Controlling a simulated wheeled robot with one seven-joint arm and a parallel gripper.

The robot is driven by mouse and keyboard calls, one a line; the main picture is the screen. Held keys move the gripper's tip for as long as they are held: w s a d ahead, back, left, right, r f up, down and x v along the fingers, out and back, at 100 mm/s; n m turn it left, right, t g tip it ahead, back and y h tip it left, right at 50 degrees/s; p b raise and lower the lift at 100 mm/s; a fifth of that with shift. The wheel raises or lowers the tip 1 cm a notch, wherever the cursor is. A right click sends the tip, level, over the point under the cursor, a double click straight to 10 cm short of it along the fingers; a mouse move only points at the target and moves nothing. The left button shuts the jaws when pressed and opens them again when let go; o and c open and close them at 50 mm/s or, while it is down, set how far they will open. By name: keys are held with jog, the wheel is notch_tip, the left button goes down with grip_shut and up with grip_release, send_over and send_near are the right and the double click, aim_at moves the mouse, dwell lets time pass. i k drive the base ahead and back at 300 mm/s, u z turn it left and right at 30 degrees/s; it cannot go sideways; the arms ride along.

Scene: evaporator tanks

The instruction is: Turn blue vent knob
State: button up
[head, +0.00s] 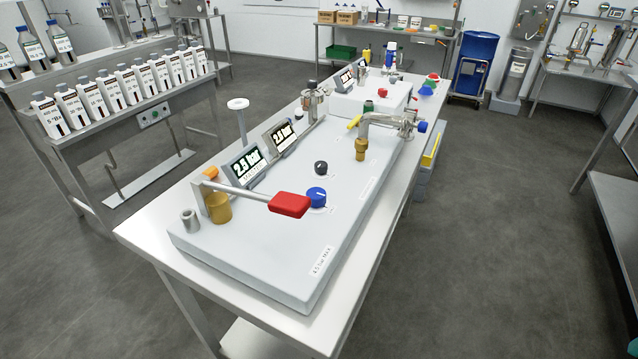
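In the head view a blue knob (316,196) with a light pointer line sits on the top of a pale grey panel (245,268) near its front end. A red lever handle (289,205) on a metal arm reaches close to the knob, just left and in front of it in the picture. A black knob (321,168) sits behind the blue one. Another blue knob or cap (422,127) sits at the side end of the metal pipe fitting. I cannot tell from labels which blue part is the vent knob. My gripper is not in view.
The panel lies on a white table (150,240). Two displays (247,166) stand along its left side, and a brass cup-shaped part (218,207) is at front left. A bottle rack (125,90) stands left. Open grey floor (480,230) lies right, before another metal table (618,180).

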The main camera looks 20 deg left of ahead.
aim_at(318, 194)
jog(key=u, duration=0.05)
jog(key=k, duration=0.8)
jog(key=u, duration=0.8)
jog(key=i, duration=0.95)
jog(key=z, duration=0.05)
